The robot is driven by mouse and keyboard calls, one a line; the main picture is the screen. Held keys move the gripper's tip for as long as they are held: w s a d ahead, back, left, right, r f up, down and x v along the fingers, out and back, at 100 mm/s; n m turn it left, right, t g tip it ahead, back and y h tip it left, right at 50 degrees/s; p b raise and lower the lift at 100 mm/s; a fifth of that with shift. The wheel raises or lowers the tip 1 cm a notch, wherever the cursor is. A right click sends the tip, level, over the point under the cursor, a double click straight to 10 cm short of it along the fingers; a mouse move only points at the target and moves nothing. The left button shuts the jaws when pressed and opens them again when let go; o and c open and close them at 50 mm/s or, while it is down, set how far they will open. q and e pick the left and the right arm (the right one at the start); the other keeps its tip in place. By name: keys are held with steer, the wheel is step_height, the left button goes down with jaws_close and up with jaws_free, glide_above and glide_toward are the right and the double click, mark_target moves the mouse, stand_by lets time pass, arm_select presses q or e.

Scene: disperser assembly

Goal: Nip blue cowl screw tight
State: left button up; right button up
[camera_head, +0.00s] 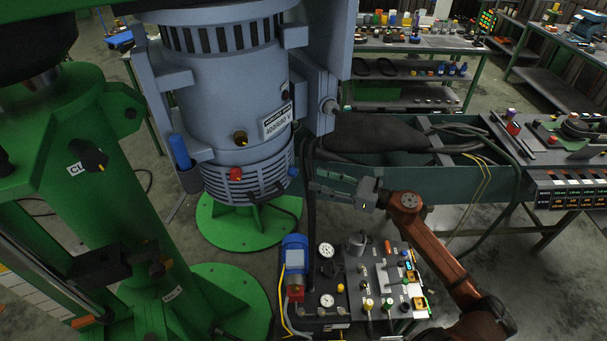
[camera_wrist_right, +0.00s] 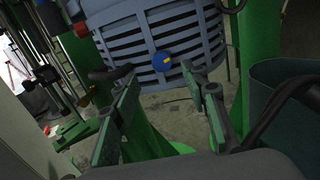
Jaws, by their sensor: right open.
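The blue cowl screw (camera_head: 292,172) sits on the lower right side of the slatted cowl (camera_head: 250,184) of the grey-blue motor housing. In the right wrist view the blue screw (camera_wrist_right: 162,61) shows as a round blue knob with a small yellow mark, on the lower edge of the slatted cowl (camera_wrist_right: 180,25). My right gripper (camera_head: 318,183) reaches in from the right, just right of the screw. Its open fingers (camera_wrist_right: 158,76) show in the right wrist view, apart, with the screw beyond and between their tips. They hold nothing. My left gripper is not in view.
A red knob (camera_head: 235,173) is on the same cowl, left of the blue screw. A black cable hangs below the cowl. A panel with gauges (camera_head: 327,250) and levers stands below my right arm. A green bench (camera_head: 400,180) with hoses lies behind it.

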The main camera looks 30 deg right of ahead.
mark_target(297, 173)
steer(key=p+x, duration=0.1)
steer(key=x, duration=0.5)
steer(key=shift+w, duration=0.2)
steer(key=shift+c, duration=0.7)
jaws_close()
